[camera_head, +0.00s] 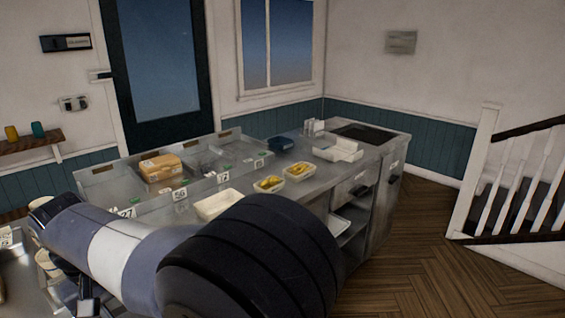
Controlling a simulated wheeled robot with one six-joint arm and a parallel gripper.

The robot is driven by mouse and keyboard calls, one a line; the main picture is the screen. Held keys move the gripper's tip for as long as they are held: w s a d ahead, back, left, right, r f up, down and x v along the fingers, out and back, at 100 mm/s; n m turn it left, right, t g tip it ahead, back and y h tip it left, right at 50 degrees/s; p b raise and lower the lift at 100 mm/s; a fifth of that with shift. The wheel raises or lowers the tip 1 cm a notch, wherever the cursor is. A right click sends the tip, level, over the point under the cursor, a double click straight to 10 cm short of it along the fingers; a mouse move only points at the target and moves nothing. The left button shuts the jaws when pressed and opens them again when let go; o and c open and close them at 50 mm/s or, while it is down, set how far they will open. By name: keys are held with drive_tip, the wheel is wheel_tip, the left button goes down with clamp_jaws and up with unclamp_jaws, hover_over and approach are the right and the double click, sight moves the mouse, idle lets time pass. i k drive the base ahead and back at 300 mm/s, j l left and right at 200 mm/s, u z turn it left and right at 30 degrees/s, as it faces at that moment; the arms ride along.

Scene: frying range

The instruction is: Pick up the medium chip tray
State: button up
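Two small pale trays with yellow food, likely chips, sit on the steel counter in the head view. The nearer chip tray (269,191) is left of the farther chip tray (299,177). They look close in size, and I cannot tell which is the medium one. A larger pale tray (217,205) that looks empty lies to their left, partly hidden behind my arm. My arm fills the lower foreground in front of the counter. I cannot make out my gripper's fingers.
The steel counter (325,178) carries white boxes (338,150), a dark blue container (280,144) and a raised rack with number cards (180,195). Brown packages (160,166) sit in the rack. The wooden floor (425,225) right of the counter is clear up to the stairs (515,190).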

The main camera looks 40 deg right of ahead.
sight(295, 173)
drive_tip(key=i+l, duration=0.15)
drive_tip(key=l, duration=0.3)
drive_tip(key=i+l, duration=0.1)
drive_tip(key=l, duration=0.35)
drive_tip(key=i+l, duration=0.15)
drive_tip(key=l, duration=0.3)
drive_tip(key=i+l, duration=0.15)
drive_tip(key=l, duration=0.3)
drive_tip(key=i+l, duration=0.1)
drive_tip(key=l, duration=0.35)
drive_tip(key=i+l, duration=0.15)
drive_tip(key=l, duration=0.35)
drive_tip(key=i+l, duration=0.1)
drive_tip(key=l, duration=0.35)
drive_tip(key=i+l, duration=0.15)
drive_tip(key=l, duration=0.3)
